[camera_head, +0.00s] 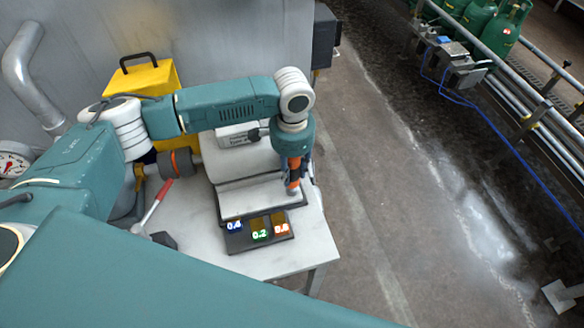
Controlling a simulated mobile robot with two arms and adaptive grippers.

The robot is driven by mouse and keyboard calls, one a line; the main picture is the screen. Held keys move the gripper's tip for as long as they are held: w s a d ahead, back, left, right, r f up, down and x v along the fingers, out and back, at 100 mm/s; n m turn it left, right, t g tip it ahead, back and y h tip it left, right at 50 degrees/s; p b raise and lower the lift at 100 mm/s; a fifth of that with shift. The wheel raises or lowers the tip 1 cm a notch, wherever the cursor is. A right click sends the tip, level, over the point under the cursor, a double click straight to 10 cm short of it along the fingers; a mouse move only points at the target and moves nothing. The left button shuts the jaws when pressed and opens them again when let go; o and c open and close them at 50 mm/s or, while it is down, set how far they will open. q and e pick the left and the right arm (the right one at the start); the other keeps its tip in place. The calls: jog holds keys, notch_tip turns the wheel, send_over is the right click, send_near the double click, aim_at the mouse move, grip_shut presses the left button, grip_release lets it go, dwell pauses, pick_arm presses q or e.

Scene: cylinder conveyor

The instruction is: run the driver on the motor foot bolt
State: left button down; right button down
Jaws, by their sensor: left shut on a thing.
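My left gripper (295,172) is at the right end of the motor and points down. It is shut on an orange driver (293,181), whose lower end is at the motor's right edge. The motor (238,160) is a pale grey body with a label on top, partly covered by my left arm. It sits on a light base on the table. The foot bolt cannot be made out; the driver and gripper cover that spot. I cannot tell whether the driver touches the bolt. My right gripper is out of view.
A red-handled tool (153,206) lies left. A yellow case (150,78) stands behind. Green cylinders (503,30) stand at the conveyor, upper right.

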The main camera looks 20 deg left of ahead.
pick_arm(q)
jog(key=shift+f+p, duration=0.2)
jog(key=shift+p, duration=0.25)
dwell(0.7)
jog(key=shift+p, duration=0.35)
dwell(0.3)
jog(key=shift+s+f, duration=0.15)
jog(key=shift+f, duration=0.05)
dwell(0.7)
jog(key=shift+r+p, duration=1.9)
jog(key=shift+p, duration=0.55)
